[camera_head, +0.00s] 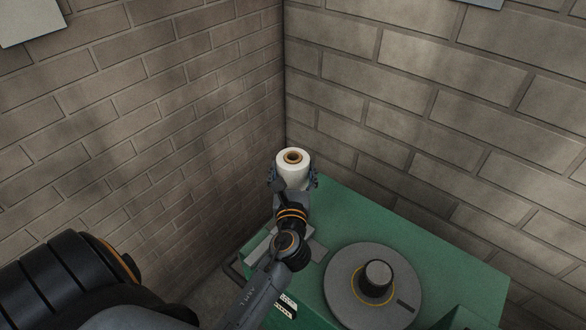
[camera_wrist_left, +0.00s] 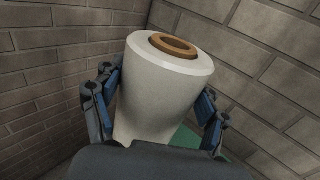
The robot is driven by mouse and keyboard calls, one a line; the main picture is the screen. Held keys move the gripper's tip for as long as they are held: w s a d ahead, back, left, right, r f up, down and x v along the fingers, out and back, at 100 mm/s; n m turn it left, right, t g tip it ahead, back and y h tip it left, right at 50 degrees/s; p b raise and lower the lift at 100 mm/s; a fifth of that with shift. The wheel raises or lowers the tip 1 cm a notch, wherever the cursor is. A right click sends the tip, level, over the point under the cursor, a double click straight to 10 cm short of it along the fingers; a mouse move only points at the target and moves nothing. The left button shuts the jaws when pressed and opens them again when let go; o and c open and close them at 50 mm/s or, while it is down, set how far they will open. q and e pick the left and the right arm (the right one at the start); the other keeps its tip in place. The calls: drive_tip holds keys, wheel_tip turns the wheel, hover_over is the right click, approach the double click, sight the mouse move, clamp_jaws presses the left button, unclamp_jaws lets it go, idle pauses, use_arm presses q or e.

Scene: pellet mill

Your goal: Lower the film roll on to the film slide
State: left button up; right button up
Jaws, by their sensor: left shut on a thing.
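A white film roll (camera_head: 292,172) with a brown core ring on top is held upright in my left gripper (camera_head: 292,180), near the corner where the brick walls meet. In the left wrist view, the film roll (camera_wrist_left: 165,85) fills the middle, and the blue-padded fingers of my left gripper (camera_wrist_left: 160,105) press on both its sides. In the head view the roll shows at the back left end of the green table. I cannot make out the film slide for certain; a grey flat part (camera_head: 312,245) shows partly behind my left arm. My right gripper is not in view.
Brick walls stand close on the left and behind. The tabletop between the disc and the back wall is clear.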

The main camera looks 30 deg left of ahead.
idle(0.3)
use_arm(q)
drive_tip(key=shift+f, duration=0.25)
drive_tip(key=shift+f+b, duration=0.15)
drive_tip(key=shift+b, duration=0.15)
drive_tip(key=shift+f+b, duration=0.45)
drive_tip(key=shift+f, duration=0.2)
drive_tip(key=shift+f, duration=0.1)
idle(0.4)
drive_tip(key=shift+f+b, duration=0.7)
drive_tip(key=shift+f, duration=0.25)
